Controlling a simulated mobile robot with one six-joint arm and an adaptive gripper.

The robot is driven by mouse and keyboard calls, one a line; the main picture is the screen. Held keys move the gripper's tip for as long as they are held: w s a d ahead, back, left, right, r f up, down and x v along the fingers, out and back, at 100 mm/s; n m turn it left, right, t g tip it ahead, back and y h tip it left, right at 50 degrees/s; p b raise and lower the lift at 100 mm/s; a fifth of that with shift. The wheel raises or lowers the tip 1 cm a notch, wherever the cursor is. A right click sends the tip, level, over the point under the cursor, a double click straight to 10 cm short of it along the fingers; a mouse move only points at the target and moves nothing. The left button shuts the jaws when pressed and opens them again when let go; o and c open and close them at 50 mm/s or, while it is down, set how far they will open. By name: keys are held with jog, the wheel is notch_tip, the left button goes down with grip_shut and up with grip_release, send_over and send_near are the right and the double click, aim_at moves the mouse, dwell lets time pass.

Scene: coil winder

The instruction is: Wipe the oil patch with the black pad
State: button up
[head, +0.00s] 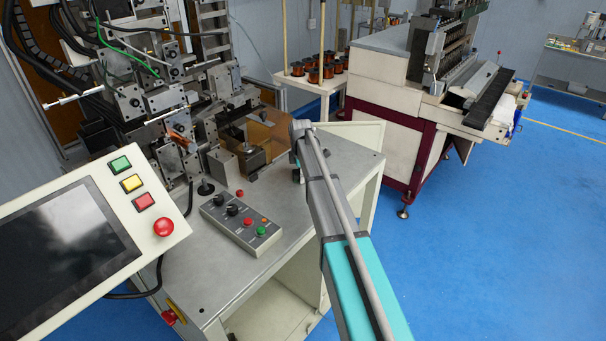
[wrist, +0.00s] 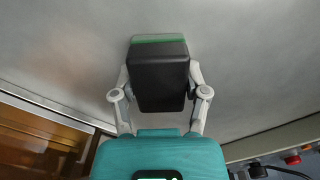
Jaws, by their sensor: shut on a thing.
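My gripper (wrist: 160,84) is shut on the black pad (wrist: 158,72), one finger along each side of it. The pad is a dark block with a green strip along its far edge in the wrist view. It is over the grey metal table top (wrist: 255,75); whether it touches the surface I cannot tell. A faint brownish tint shows on the metal to the left of the pad, but I cannot tell whether it is the oil patch or a reflection. In the head view my arm hides most of the gripper and the pad.
The winding machine (head: 150,90) and an amber clear cover (head: 262,135) stand behind and left of my arm. A button box (head: 240,222) lies on the table in front. A screen panel (head: 75,240) fills the lower left. Blue floor is open on the right.

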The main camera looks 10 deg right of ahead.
aim_at(287, 189)
jog(key=shift+a, duration=0.1)
dwell(0.3)
jog(key=shift+s+a, duration=1.15)
jog(key=shift+a, duration=0.2)
jog(key=shift+a+f, duration=0.1)
jog(key=shift+s, duration=0.1)
jog(key=shift+s+a, duration=0.5)
jog(key=shift+a, duration=0.25)
jog(key=shift+s+a, duration=0.5)
jog(key=shift+a, duration=0.25)
jog(key=shift+r+p, duration=3)
jog(key=shift+r, duration=0.1)
